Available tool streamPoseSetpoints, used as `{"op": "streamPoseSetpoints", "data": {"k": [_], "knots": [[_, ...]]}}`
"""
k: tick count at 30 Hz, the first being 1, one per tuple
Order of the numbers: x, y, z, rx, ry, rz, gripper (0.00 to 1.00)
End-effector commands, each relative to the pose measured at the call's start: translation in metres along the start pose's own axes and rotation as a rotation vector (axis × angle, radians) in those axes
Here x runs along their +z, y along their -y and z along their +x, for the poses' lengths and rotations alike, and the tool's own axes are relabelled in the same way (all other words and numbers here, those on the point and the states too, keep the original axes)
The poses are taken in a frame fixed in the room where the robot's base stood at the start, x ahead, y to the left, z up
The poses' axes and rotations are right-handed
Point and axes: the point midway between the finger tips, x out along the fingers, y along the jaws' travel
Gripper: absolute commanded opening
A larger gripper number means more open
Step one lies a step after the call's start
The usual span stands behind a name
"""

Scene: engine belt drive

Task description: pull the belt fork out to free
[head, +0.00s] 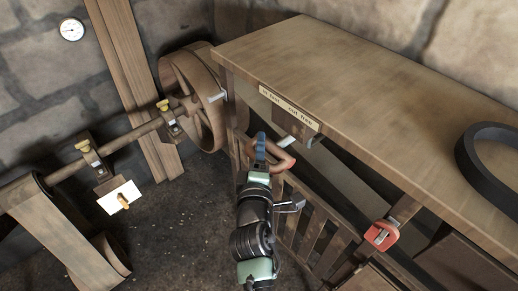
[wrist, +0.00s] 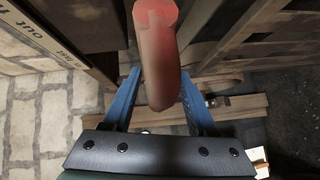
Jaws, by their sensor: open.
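The belt fork's handle, a rounded red-brown grip (head: 285,163), sticks out below the front edge of the bench, under a label plate (head: 290,108) with "out free" on it. My gripper (head: 261,148), with blue fingers, is at this handle and partly covers it in the head view. In the wrist view the red handle (wrist: 160,60) lies between the open fingers (wrist: 160,88), with a gap showing on each side. The fingers are not closed on it. The fork itself and where it meets the belt are hidden.
A wooden bench (head: 350,75) fills the right, with a dark belt loop (head: 487,160) on top. A red handle (head: 381,234) sits lower on its front. A large pulley (head: 190,95) on a shaft (head: 130,135) stands at left. A slatted panel (head: 310,235) is below the bench.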

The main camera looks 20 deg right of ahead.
Motion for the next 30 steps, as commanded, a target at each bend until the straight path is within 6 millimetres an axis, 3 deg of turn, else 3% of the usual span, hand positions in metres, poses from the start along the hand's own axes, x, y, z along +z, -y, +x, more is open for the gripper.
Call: {"op": "streamPoseSetpoints", "data": {"k": [9,19,30], "knots": [[0.0001,-0.0003,0.0028,0.0,0.0,0.001,0.58],[0.0004,0.0018,0.0024,-0.004,0.001,0.0,0.01],[0.0008,0.0058,0.0019,-0.013,0.003,0.0,0.0]]}}
